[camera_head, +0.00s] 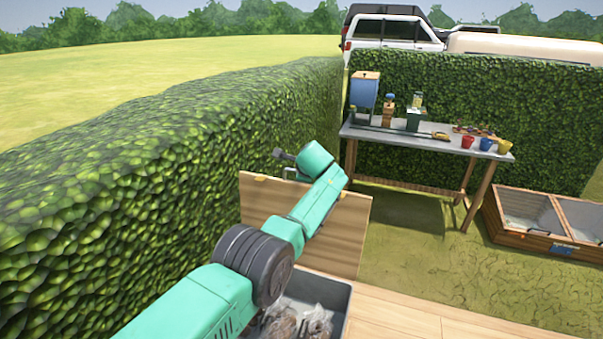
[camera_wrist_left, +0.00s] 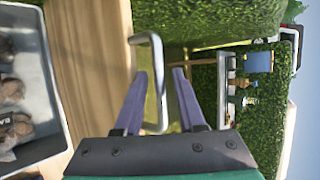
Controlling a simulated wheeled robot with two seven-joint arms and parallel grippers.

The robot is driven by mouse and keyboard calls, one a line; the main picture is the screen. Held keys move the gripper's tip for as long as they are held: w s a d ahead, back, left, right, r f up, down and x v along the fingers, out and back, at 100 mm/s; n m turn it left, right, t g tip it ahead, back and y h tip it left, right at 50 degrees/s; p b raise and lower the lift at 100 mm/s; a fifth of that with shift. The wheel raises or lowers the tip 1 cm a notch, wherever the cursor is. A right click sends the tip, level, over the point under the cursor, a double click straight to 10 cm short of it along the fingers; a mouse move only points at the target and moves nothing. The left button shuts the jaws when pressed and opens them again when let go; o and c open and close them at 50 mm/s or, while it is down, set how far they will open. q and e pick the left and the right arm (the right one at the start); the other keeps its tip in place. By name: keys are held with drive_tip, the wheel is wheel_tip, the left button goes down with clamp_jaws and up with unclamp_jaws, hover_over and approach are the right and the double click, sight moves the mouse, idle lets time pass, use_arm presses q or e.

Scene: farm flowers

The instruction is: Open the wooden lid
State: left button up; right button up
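The wooden lid (camera_head: 343,235) stands raised and close to upright along the back of a grey bin (camera_head: 340,291). In the left wrist view the lid is a pale wooden strip (camera_wrist_left: 88,62) with a metal U-shaped handle (camera_wrist_left: 157,75) on its edge. My left gripper (camera_head: 281,155) is at the lid's top edge, partly hidden by my own wrist. In the wrist view its two fingers (camera_wrist_left: 159,71) are apart, with the handle's bar showing in the gap between them. Contact with the handle is not clear. My right gripper is not in view.
The bin holds brown lumps or bags (camera_head: 313,322). A tall hedge (camera_head: 150,150) runs close on the left. A table (camera_head: 425,142) with pots and tools stands at the back, and a wooden planter box (camera_head: 520,236) is at the right. Grass between them is clear.

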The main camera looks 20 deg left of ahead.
use_arm(q)
drive_tip(key=shift+s+f, duration=0.1)
drive_tip(key=shift+s+d+r, duration=0.3)
drive_tip(key=shift+d+r, duration=0.1)
drive_tip(key=shift+r, duration=0.05)
drive_tip(key=b+v, duration=0.3)
drive_tip(key=v, duration=1)
drive_tip(key=shift+b, duration=0.4)
drive_tip(key=shift+s+a, duration=0.1)
drive_tip(key=shift+s, duration=0.05)
